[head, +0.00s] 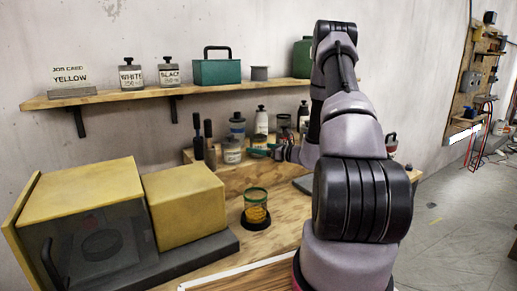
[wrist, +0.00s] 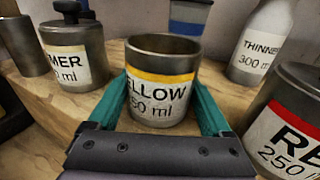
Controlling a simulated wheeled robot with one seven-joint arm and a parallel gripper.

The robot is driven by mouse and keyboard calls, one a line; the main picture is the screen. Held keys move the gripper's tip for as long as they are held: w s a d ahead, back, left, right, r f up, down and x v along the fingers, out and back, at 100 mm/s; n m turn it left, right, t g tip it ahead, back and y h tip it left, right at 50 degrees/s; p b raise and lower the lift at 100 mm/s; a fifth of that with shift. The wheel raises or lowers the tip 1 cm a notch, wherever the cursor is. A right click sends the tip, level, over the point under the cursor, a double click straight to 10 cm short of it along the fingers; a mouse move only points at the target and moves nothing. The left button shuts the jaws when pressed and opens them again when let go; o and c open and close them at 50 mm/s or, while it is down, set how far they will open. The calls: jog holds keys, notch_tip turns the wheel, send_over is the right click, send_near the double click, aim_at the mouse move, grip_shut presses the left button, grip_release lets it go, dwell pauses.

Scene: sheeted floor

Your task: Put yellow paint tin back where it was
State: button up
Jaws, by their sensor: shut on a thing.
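The yellow paint tin (wrist: 150,98) is an open grey metal tin with a white label, a yellow band and the text "YELLOW". In the wrist view it stands upright between the two green fingers of my gripper (wrist: 162,84), which is shut on it. In the head view my gripper (head: 266,151) is at the wooden step below the wall shelf; the tin is hard to make out there.
A primer tin (wrist: 78,55) stands left, a red-labelled tin (wrist: 290,125) close on the right, a thinner bottle (wrist: 262,40) and a blue-banded container (wrist: 188,22) behind. A job card (head: 70,78) reading "YELLOW" is on the wall shelf (head: 215,92). A green-rimmed jar (head: 256,207) stands on the bench.

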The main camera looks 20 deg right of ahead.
jog(key=o, duration=1.6)
